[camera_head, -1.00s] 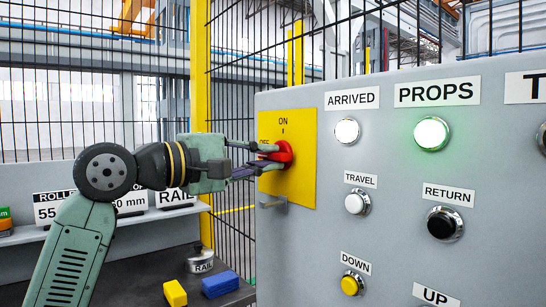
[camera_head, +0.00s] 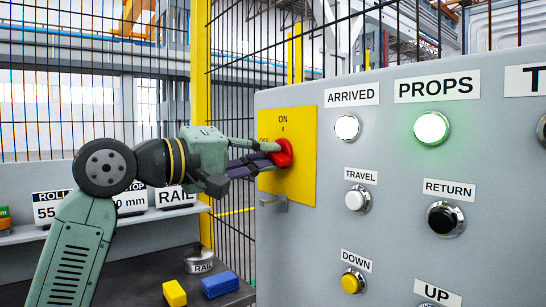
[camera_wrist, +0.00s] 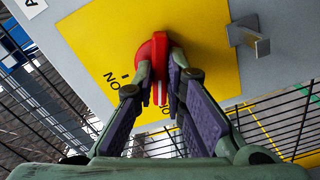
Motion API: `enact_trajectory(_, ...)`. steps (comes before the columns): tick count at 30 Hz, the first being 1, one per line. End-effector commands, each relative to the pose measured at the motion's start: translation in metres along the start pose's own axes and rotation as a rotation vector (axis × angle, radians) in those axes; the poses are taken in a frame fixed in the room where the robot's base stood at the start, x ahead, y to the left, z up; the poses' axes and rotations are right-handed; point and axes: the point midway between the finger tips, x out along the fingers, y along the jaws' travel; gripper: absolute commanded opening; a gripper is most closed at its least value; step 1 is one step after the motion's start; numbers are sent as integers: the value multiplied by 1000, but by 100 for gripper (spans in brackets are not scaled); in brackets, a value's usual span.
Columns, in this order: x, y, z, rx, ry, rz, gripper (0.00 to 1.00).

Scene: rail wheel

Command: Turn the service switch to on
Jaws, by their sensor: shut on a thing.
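The red service switch knob (camera_head: 283,152) sits on a yellow plate (camera_head: 301,178) at the left end of the grey panel. The plate reads ON at the top and OFF at the left. My gripper (camera_head: 268,158) reaches it from the left and is shut on the knob. In the wrist view my gripper (camera_wrist: 161,80) has one finger on each side of the red knob (camera_wrist: 157,50). The OFF label is partly hidden by the fingers. The knob's exact angle is hard to tell.
A small metal bracket (camera_head: 274,202) sticks out at the plate's lower edge. The grey panel (camera_head: 310,240) carries several push buttons; the PROPS button (camera_head: 432,128) glows green. Yellow (camera_head: 175,293) and blue blocks (camera_head: 220,285) lie on a dark surface below. Mesh fencing stands behind.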

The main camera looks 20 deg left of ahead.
Motion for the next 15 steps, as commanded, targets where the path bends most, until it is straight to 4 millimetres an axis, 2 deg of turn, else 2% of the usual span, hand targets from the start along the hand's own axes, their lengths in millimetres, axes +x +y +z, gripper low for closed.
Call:
enact_trajectory(7,0,0,0,37,0,0,0)
enact_trajectory(15,0,0,0,357,0,1,0)
